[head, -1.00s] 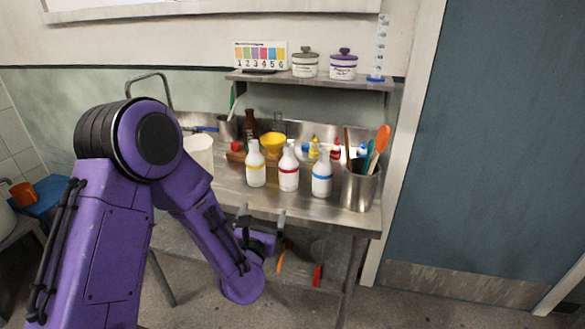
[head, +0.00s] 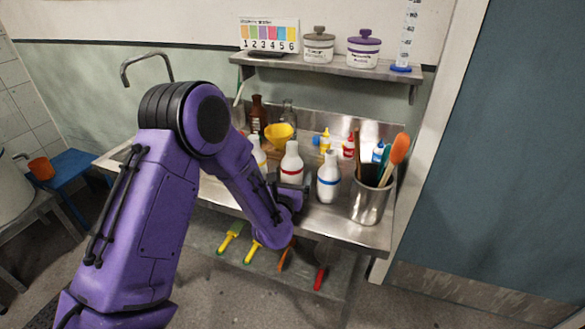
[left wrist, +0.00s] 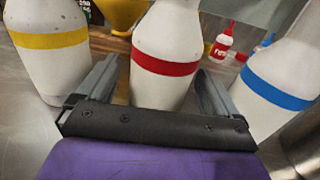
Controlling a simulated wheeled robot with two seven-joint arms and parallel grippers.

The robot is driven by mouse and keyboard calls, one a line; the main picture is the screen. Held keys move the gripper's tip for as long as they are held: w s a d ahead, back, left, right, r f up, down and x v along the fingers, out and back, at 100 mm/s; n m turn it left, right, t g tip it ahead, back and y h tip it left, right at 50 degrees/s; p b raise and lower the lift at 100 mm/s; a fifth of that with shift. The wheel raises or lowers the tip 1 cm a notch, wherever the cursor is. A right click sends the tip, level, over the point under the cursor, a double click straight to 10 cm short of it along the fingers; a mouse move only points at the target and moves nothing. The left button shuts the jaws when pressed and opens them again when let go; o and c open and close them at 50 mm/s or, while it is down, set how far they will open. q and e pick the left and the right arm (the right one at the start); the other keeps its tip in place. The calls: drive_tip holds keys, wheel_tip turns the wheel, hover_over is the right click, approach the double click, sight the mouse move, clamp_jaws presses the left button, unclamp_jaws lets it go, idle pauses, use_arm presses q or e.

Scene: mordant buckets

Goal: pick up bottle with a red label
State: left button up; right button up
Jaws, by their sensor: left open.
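The white bottle with a red label band (head: 291,166) stands upright on the steel bench, between a yellow-banded bottle (head: 258,155) and a blue-banded bottle (head: 328,178). My left gripper (head: 291,190) is at the red-banded bottle's near side, low down. In the left wrist view my left gripper (left wrist: 158,88) is open, with a finger on each side of the red-banded bottle (left wrist: 165,65). Whether the fingers touch it I cannot tell. The yellow-banded bottle (left wrist: 50,45) and blue-banded bottle (left wrist: 280,85) stand just outside the fingers. My right gripper is not in view.
A steel pot with utensils (head: 368,203) stands at the bench's right front. A yellow funnel (head: 279,134), a brown bottle (head: 257,115) and small dropper bottles (head: 348,147) are behind. A shelf (head: 330,70) overhangs the back. Coloured-handled tools hang or lie below.

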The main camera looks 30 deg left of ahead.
sight(294, 169)
use_arm(q)
drive_tip(key=shift+w+a+r+p, duration=0.15)
drive_tip(key=shift+w+a, duration=0.05)
drive_tip(key=shift+w, duration=0.4)
drive_tip(key=shift+w+a+r+p, duration=0.15)
drive_tip(key=shift+w, duration=0.4)
drive_tip(key=shift+w+a+f, duration=0.25)
drive_tip(key=shift+w, duration=0.1)
drive_tip(key=shift+r, duration=0.1)
drive_tip(key=c, duration=1.2)
drive_tip(key=shift+c, duration=0.2)
